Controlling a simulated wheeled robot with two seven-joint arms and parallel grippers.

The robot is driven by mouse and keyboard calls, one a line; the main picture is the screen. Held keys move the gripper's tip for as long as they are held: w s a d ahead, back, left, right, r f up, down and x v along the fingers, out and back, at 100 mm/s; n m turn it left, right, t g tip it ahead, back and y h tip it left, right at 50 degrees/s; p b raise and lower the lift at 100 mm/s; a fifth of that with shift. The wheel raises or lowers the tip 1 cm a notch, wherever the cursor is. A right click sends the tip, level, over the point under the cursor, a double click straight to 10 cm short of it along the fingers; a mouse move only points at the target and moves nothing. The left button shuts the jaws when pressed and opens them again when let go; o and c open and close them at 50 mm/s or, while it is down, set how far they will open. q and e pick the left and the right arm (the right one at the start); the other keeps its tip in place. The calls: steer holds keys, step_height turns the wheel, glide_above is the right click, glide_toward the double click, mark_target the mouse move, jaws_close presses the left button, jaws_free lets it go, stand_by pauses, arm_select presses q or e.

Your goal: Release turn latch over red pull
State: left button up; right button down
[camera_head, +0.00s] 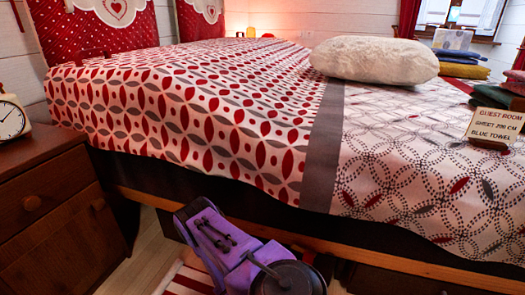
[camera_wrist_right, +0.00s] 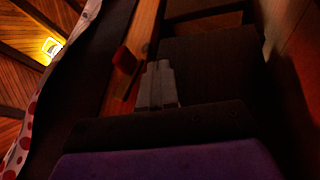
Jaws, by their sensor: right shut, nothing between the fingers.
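In the right wrist view, a small red piece (camera_wrist_right: 124,60), which looks like the red pull, sits by the wooden bed rail (camera_wrist_right: 146,35). A short wooden piece (camera_wrist_right: 122,86) lies just below it and may be the turn latch; the picture is too dark to tell how it is turned. My right gripper (camera_wrist_right: 157,65) is shut and empty, with its grey fingertips just right of the red piece; I cannot tell if they touch. In the head view my purple right arm reaches low beside the bed and hides its gripper. The pull and latch are not visible there. My left gripper is out of view.
The bed (camera_head: 200,90) with a patterned cover fills the middle. A nightstand (camera_head: 50,220) with a clock (camera_head: 10,118) stands left. Bare floor shows between nightstand and bed.

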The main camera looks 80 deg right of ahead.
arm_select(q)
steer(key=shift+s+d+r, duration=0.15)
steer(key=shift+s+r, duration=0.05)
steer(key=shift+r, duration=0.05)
arm_select(e)
steer(key=v, duration=0.7)
steer(key=shift+w+r, duration=0.15)
steer(key=shift+r, duration=0.1)
